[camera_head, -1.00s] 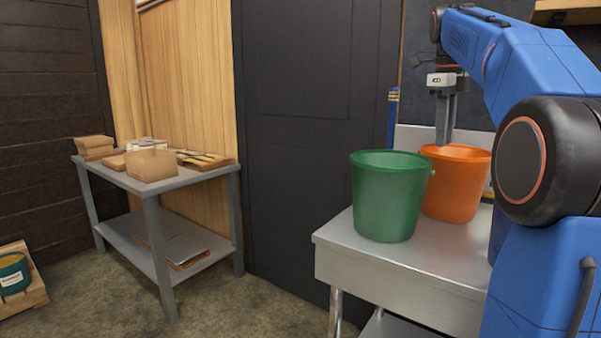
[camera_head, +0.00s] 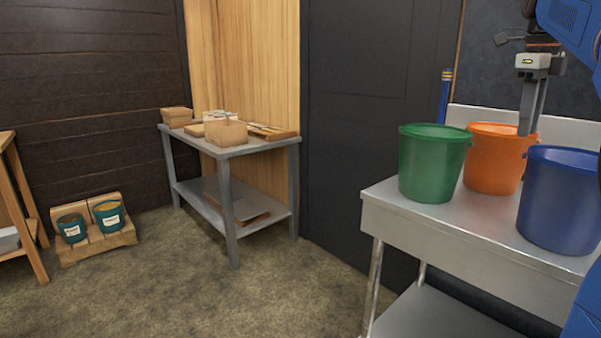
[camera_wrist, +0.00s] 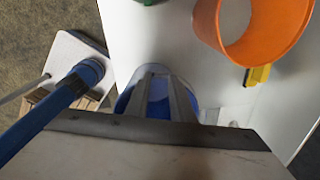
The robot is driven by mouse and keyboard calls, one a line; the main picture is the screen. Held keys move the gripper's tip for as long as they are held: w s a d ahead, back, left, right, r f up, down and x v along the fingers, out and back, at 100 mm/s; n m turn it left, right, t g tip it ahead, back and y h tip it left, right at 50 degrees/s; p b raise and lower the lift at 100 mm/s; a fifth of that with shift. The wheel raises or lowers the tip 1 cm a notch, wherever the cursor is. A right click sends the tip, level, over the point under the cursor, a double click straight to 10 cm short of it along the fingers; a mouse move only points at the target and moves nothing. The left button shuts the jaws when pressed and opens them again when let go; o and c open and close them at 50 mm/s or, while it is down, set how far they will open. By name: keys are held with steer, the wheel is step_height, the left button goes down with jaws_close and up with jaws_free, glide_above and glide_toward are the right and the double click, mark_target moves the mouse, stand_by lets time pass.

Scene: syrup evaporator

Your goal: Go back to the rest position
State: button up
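My gripper (camera_head: 531,128) points down at the right of the head view, above the bucket table (camera_head: 470,235). Its two fingers show a gap between them and hold nothing. In the wrist view the fingers (camera_wrist: 162,98) are over the blue bucket (camera_wrist: 160,108), partly covering it. The blue bucket (camera_head: 560,205) stands at the table's right in the head view. My arm's blue links run off the right edge, mostly out of view.
A green bucket (camera_head: 430,165) and an orange bucket (camera_head: 495,160) stand on the same table. A grey workbench (camera_head: 235,150) with boxes is further left. The floor (camera_head: 220,300) between is clear.

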steer(key=s+a+f+n+t, duration=0.1)
steer(key=s+a+f+n, duration=0.6)
steer(key=f+n, duration=0.3)
steer(key=s+a+f+n+t, duration=0.1)
steer(key=s+a+f+n, duration=0.6)
steer(key=s+f+n, duration=0.3)
steer(key=s+a+f+n+t+y, duration=0.1)
steer(key=s+a+f+n, duration=0.7)
steer(key=f, duration=0.8)
steer(key=shift+s+f+n+t, duration=0.15)
steer(key=shift+f+n+t, duration=0.35)
steer(key=shift+n, duration=0.6)
steer(key=shift+r, duration=0.1)
